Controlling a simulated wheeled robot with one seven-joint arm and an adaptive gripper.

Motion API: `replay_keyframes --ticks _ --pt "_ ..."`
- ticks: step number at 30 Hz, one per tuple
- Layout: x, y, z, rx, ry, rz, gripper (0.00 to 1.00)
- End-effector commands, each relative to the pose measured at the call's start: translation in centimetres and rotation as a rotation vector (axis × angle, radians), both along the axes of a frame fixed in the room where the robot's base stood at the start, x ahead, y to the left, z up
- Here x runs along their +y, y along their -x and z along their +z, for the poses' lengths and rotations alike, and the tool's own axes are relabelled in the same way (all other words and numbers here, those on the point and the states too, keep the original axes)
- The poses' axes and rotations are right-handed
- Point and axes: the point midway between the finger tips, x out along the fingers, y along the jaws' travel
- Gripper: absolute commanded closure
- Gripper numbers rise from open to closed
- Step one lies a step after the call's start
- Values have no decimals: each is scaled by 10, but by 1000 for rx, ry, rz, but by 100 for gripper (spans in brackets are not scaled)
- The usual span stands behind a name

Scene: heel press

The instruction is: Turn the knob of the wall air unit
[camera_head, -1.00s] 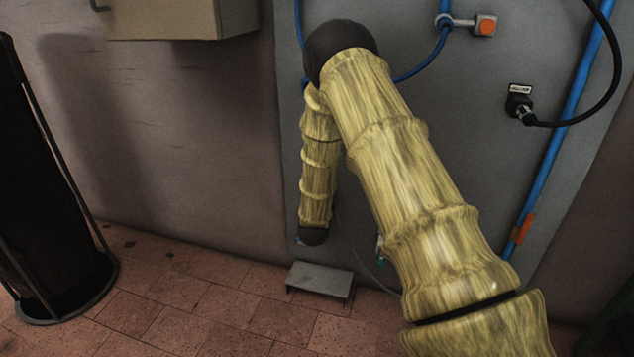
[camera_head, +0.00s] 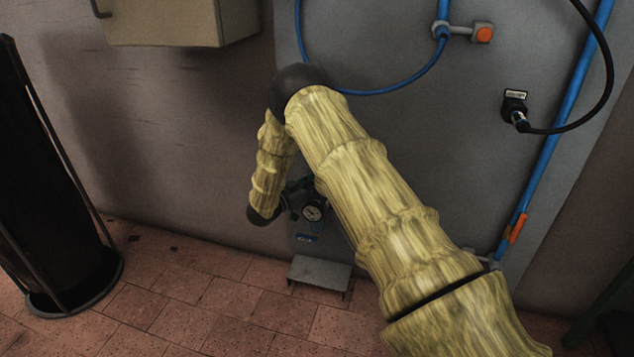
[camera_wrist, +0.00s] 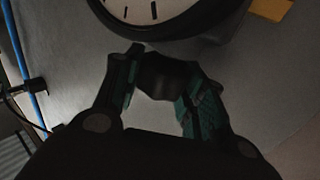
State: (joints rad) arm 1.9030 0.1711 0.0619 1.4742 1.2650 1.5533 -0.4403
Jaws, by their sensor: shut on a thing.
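The wall air unit shows in the head view as a small round dial gauge (camera_head: 313,211) low on the grey wall panel, with a blue label below it. In the wrist view the gauge's white face (camera_wrist: 152,10) fills the top edge, mostly cut off. Its dark knob (camera_wrist: 168,76) sits just below the gauge. My gripper (camera_wrist: 160,82) has one finger on each side of the knob and is shut on it. In the head view my gripper is a dark shape beside the gauge, partly hidden by my arm. Any markings on the knob are too dark to see.
A grey step-like bracket (camera_head: 320,277) stands on the tiled floor below the unit. Blue pipe (camera_head: 556,150) and a black cable with its plug (camera_head: 515,109) run at the right. A dark cylinder in a rack (camera_head: 55,190) stands at the left. A beige box (camera_head: 165,22) hangs above.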

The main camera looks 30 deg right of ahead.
Motion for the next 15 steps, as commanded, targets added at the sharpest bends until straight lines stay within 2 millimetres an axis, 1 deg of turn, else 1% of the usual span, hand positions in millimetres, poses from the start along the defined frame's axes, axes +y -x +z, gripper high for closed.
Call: replay_keyframes --ticks 6,15 --pt "0 0 -1 0 -1 -92 83" --pt "0 0 0 0 0 -135 83"
